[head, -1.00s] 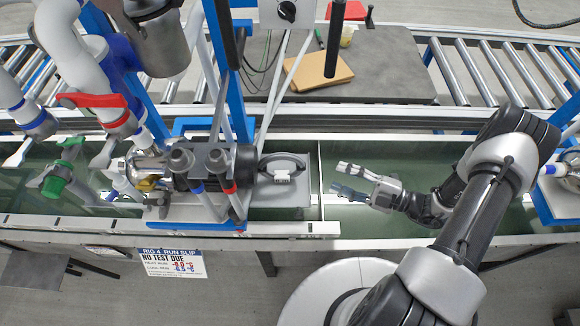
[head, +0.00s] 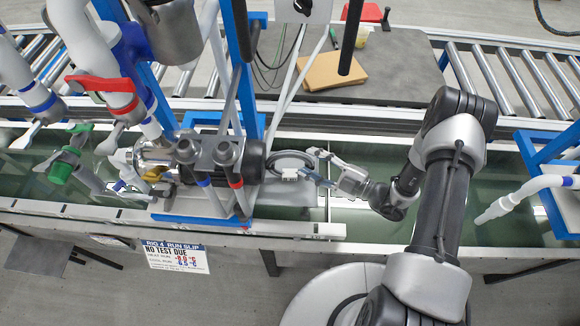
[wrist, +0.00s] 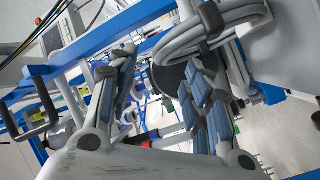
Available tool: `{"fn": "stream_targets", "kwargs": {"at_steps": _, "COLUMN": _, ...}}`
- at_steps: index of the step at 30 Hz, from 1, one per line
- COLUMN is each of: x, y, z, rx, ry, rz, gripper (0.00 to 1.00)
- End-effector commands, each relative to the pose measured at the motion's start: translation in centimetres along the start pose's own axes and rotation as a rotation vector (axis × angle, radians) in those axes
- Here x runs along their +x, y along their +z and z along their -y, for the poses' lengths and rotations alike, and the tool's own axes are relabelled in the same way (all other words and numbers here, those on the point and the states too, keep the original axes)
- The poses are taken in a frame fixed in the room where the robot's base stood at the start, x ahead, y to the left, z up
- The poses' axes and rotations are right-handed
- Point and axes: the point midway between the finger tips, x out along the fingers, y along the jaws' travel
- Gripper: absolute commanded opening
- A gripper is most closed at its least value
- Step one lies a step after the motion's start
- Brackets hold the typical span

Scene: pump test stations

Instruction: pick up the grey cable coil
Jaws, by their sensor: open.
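The grey cable coil (head: 288,158) lies on a grey plate at the right end of the pump, with a white piece at its front. In the wrist view the grey loops of the coil (wrist: 232,18) show at the upper right, beyond the right finger. My gripper (head: 320,168) is open, just right of the coil, with its fingers pointing left at it. In the wrist view the two blue-padded fingers of my gripper (wrist: 160,85) stand apart, and no coil shows between them.
The pump (head: 205,160) stands left of the coil, with upright pipes and a blue frame post (head: 238,85) close behind. A dark vertical rod (head: 351,38) hangs behind my gripper. A white hose (head: 520,195) is at the right. The green trough (head: 375,230) is clear below the arm.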

Motion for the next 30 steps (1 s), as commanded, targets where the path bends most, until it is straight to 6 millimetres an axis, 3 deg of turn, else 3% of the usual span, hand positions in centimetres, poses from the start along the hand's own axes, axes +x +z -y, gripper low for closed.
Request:
{"fn": "stream_targets", "kwargs": {"at_steps": 9, "x": 4.3, "y": 0.1, "z": 0.6, "rx": 0.0, "ry": -0.003, "rz": -0.003, "gripper": 0.45}}
{"fn": "stream_targets", "kwargs": {"at_steps": 17, "x": 4.6, "y": 0.1, "z": 0.5, "rx": 0.0, "ry": -0.001, "rz": -0.001, "gripper": 0.45}}
{"fn": "stream_targets", "kwargs": {"at_steps": 30, "x": 4.6, "y": 0.1, "z": 0.5, "rx": 0.0, "ry": -0.001, "rz": -0.001, "gripper": 0.17}}
